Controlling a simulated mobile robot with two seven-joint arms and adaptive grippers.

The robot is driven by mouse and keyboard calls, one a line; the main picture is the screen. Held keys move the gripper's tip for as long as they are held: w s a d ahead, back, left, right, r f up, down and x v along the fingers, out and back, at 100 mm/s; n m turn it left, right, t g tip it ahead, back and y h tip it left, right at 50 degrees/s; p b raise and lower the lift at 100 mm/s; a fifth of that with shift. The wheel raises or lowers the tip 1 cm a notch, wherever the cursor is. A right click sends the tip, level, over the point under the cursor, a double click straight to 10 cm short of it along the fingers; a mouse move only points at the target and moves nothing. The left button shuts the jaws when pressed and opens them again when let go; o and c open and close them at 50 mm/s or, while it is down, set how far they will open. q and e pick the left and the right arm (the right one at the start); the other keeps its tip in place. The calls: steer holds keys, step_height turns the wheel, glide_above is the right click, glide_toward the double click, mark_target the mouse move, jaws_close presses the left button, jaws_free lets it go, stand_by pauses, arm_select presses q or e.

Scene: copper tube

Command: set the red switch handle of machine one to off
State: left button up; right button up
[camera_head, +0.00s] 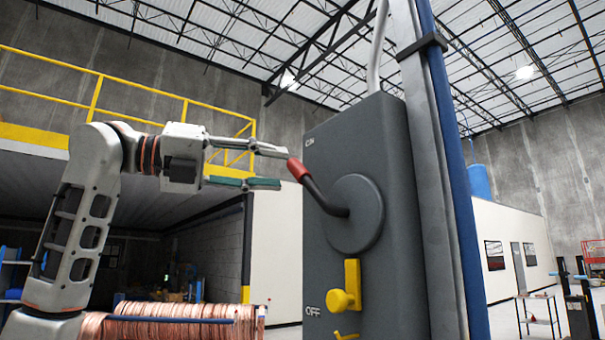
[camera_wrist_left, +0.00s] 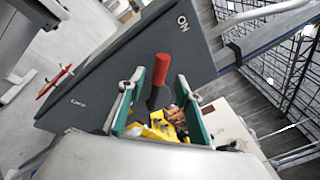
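The grey switch box (camera_head: 345,200) stands on the right of the head view, with ON near its top and OFF near its bottom. Its switch handle has a red grip (camera_head: 298,168) on a bent dark lever (camera_head: 325,199) from a round hub; it points up and left, nearer ON. My left gripper (camera_head: 281,167) is open, with its fingertips just left of the red grip, one above and one below its level. In the left wrist view the red grip (camera_wrist_left: 161,68) shows between and beyond the two fingertips. Contact cannot be told. My right gripper is not in view.
A yellow latch (camera_head: 347,288) sticks out of the box below the hub. A blue post (camera_head: 455,180) and a grey conduit run along the box's right side. Copper tube coils (camera_head: 175,325) lie below my left arm.

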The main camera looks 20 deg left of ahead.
mark_target(292, 171)
arm_select(q)
steer(key=x, duration=0.6)
steer(key=shift+c, duration=0.3)
jaws_close()
